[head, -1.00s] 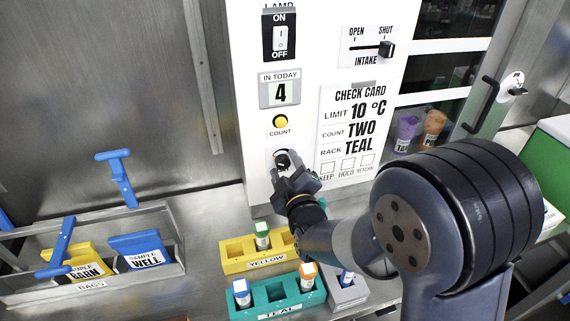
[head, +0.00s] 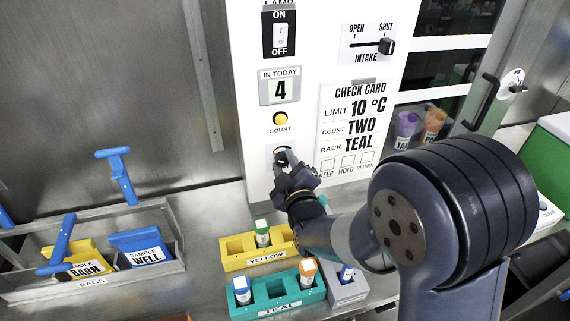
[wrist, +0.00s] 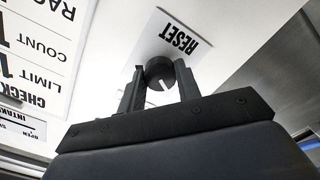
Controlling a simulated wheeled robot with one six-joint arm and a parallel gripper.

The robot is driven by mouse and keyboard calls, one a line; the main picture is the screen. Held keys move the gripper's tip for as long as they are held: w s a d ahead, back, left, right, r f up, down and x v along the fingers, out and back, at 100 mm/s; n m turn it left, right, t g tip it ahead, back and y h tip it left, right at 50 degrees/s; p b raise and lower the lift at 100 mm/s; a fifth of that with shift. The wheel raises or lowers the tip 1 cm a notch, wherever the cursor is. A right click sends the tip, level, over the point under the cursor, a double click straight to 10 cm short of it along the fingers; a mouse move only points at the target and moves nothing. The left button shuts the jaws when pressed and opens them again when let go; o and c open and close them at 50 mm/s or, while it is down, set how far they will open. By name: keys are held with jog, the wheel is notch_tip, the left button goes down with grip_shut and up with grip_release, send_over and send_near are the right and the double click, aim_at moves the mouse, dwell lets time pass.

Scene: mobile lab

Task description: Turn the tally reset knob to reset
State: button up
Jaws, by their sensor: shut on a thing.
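The tally reset knob (wrist: 159,72) is a round black knob with a white pointer line, on a white panel with a RESET label (wrist: 180,40) in the wrist view. My gripper (wrist: 160,85) is shut on the knob, one finger on each side of it. In the head view my gripper (head: 285,165) reaches up to the panel below the yellow COUNT button (head: 280,119) and hides most of the knob. The tally display (head: 281,90) above reads 4 under IN TODAY.
A yellow rack (head: 235,262) and a teal rack (head: 290,303) with capped tubes stand below my gripper. A bag bin (head: 90,283) is at left. The check card (head: 350,100) and intake lever (head: 386,46) are on the panel at right.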

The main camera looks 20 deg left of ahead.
jog(key=shift+f+b, duration=0.15)
jog(key=shift+b, duration=0.2)
jog(key=m+b, duration=0.2)
jog(key=b, duration=0.2)
jog(key=shift+f+m, duration=0.2)
jog(key=shift+m, duration=0.2)
jog(key=m+b, duration=0.2)
jog(key=b, duration=0.2)
jog(key=shift+m, duration=0.3)
jog(key=m+b, duration=0.3)
jog(key=b, duration=0.2)
jog(key=shift+m, duration=0.3)
jog(key=m+b, duration=0.3)
jog(key=b, duration=0.1)
jog(key=shift+m, duration=0.3)
jog(key=m+b, duration=0.5)
jog(key=shift+r, duration=0.15)
jog(key=m+b, duration=0.2)
jog(key=m, duration=0.4)
jog(key=shift+r+b, duration=0.15)
jog(key=shift+b, duration=0.25)
jog(key=shift+m, duration=0.3)
